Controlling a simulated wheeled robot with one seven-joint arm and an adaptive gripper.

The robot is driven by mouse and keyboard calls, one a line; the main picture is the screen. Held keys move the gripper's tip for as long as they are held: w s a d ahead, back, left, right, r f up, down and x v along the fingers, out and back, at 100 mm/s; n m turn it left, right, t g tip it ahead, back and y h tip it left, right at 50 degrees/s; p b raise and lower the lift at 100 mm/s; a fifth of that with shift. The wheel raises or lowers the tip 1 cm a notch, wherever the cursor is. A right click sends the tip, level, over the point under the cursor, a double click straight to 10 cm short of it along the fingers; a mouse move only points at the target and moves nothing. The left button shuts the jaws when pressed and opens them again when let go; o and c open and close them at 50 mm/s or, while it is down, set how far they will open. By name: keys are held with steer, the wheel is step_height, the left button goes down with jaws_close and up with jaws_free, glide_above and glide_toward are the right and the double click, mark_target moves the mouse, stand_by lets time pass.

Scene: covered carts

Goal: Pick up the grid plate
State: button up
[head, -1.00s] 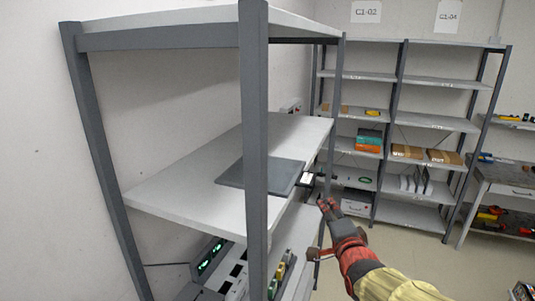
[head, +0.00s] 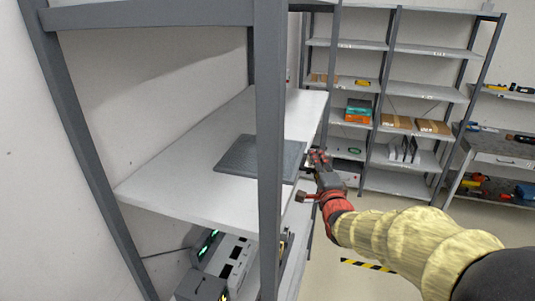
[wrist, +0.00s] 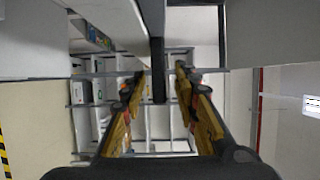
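The grid plate (head: 243,160) is a flat, dark grey sheet lying on the middle board of the near shelf rack, partly hidden behind a grey post. Its right end is at the board's right edge. My gripper (head: 318,158) is just right of that end, at about the plate's height. In the wrist view my gripper (wrist: 159,76) is open, with one finger on each side of a dark narrow bar, which looks like the plate (wrist: 156,50) seen edge-on. Gaps show between the bar and both fingers.
The near rack's front post (head: 269,120) stands before the plate. The middle shelf board (head: 165,190) is otherwise bare. Grey devices (head: 225,258) stand on the board below. A far rack (head: 395,100) holds boxes and books. The floor on the right is mostly free.

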steer(key=shift+w, duration=0.95)
steer(key=c, duration=0.3)
steer(key=c, duration=0.4)
jaws_close()
